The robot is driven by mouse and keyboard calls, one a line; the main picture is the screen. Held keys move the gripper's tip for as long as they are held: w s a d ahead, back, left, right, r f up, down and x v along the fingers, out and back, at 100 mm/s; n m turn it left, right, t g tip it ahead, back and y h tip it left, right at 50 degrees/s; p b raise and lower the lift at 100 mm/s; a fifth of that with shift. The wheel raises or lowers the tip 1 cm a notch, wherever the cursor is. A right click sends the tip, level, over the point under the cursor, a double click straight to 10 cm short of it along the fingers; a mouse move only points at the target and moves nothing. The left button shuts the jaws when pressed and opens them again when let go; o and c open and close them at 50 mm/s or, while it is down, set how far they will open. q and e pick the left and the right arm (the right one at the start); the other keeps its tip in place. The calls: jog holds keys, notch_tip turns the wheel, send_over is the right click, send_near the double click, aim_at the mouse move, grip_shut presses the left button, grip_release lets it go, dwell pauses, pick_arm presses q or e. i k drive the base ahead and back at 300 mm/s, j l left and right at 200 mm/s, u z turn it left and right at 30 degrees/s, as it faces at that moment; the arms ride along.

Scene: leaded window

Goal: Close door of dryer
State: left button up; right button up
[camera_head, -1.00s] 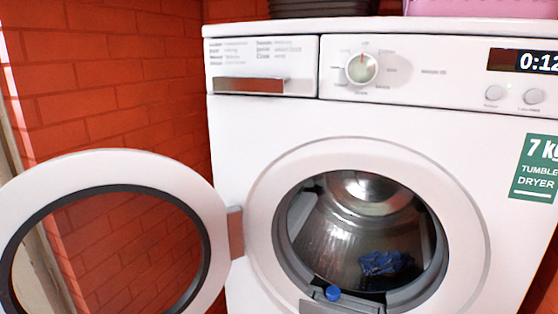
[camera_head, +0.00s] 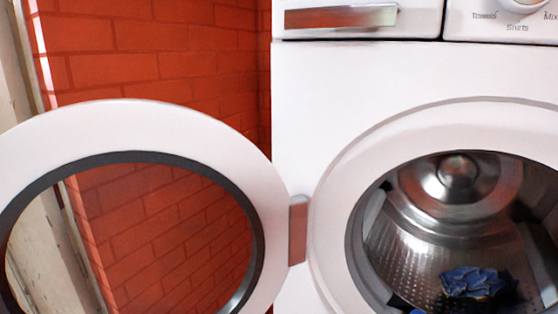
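The dryer (camera_head: 300,95) is white and fills the right of the head view. Its round door (camera_head: 230,150) stands wide open to the left, a white ring with a dark inner rim and a see-through middle. A hinge (camera_head: 298,230) joins the door to the front, left of the opening. The opening shows the metal drum (camera_head: 440,220) with a crumpled blue cloth (camera_head: 475,283) inside. The bottom of the door and of the opening is cut off by the frame. Neither of my grippers is in view.
A red brick wall (camera_head: 170,60) stands behind the door and left of the dryer. A pale upright frame (camera_head: 20,100) runs along the far left edge. A drawer front (camera_head: 340,17) is at the dryer's top. No floor is visible.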

aim_at(44, 150)
jog(key=j+z, duration=0.35)
jog(key=j, duration=0.15)
jog(key=j+z, duration=0.35)
jog(key=j, duration=0.15)
jog(key=j+z, duration=0.55)
jog(key=j, duration=0.3)
jog(key=k+j+z, duration=0.1)
jog(key=j+z, duration=0.2)
jog(key=k+j+z, duration=0.1)
jog(key=j+z, duration=0.2)
jog(key=j, duration=0.2)
jog(key=k+j+z, duration=0.25)
jog(key=j, duration=0.15)
jog(key=k+j+z, duration=0.1)
jog(key=j+z, duration=0.2)
jog(key=j, duration=0.05)
